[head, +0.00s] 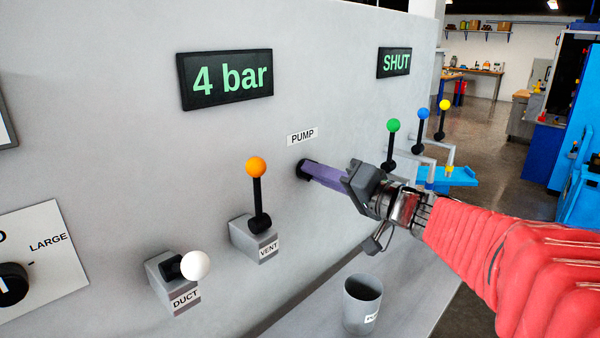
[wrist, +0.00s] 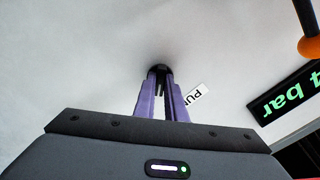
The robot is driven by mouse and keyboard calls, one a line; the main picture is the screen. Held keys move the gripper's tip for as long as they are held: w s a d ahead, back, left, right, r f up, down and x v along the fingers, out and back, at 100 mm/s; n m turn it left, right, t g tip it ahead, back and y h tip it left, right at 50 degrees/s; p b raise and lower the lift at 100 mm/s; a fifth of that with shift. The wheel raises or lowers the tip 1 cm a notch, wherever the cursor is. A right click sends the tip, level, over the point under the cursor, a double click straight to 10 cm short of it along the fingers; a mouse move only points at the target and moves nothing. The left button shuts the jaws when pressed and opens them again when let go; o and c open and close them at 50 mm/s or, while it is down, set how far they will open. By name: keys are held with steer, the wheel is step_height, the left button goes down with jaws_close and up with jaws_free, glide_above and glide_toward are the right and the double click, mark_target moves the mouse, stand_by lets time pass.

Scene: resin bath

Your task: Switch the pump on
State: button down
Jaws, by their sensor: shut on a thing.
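The pump control is a small black knob or switch on the grey panel under the PUMP label (head: 302,136). Its dark edge (head: 303,171) shows at my fingertips, and most of it is hidden by them. My gripper (head: 308,172) reaches it from the right with purple fingers. In the wrist view the two fingers (wrist: 160,72) close on the black pump control (wrist: 160,68) at the panel. I cannot tell from here which way the control is set.
A display (head: 226,78) reads 4 bar and another (head: 394,62) reads SHUT. The orange-knobbed VENT lever (head: 257,190) stands up left of my gripper. The white-knobbed DUCT lever (head: 193,266) sticks outward. A grey cup (head: 362,303) stands on the ledge below. Green, blue and yellow levers stand behind my arm.

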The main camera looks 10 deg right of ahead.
steer(key=shift+f+m, duration=0.1)
steer(key=shift+m, duration=0.2)
steer(key=shift+d+m, duration=0.1)
steer(key=shift+m, duration=0.5)
steer(key=c, duration=1.8)
jaws_free()
steer(key=shift+v, duration=6.85)
